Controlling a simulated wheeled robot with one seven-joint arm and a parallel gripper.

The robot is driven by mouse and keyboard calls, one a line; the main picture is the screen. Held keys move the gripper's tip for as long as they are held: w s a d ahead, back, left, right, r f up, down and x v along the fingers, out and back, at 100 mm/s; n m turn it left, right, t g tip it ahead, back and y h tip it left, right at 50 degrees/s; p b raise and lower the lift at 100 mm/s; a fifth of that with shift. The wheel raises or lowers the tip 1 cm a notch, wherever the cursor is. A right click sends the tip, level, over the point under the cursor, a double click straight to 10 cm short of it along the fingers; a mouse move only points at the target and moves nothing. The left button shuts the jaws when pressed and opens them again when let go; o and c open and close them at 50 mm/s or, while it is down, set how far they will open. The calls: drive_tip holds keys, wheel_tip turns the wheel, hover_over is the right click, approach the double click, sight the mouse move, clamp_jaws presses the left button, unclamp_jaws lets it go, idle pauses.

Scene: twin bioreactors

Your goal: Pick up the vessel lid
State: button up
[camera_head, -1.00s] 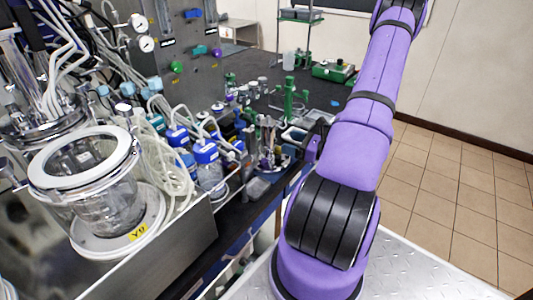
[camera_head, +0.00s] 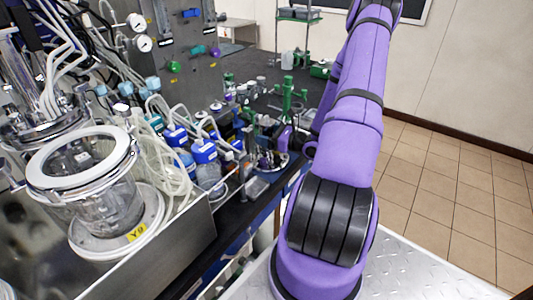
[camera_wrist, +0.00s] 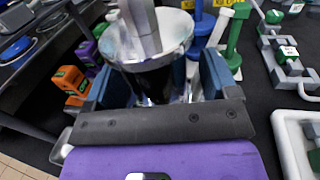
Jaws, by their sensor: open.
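The likely vessel lid (camera_wrist: 150,50), a round silver metal disc with a thick upright metal post, is in the wrist view. My gripper (camera_wrist: 158,85) is open, with one blue-grey finger on each side of the metal piece. I cannot tell whether either finger touches it. Its underside is partly hidden by my gripper. In the head view, a metal piece on a round base (camera_head: 271,161) stands at the bench's front edge, beside my gripper (camera_head: 287,140), which my arm partly hides. A glass vessel (camera_head: 108,208) with a white ring rim stands at the left.
Blue-capped bottles (camera_head: 205,153) and pale tubing crowd the bench between the vessel and the metal piece. A green stand (camera_head: 289,98) rises behind it. In the wrist view, orange blocks (camera_wrist: 70,82) lie left and a white frame (camera_wrist: 285,140) lies right, close by.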

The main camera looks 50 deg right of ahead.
clamp_jaws()
drive_tip(key=shift+r, duration=0.2)
idle(0.3)
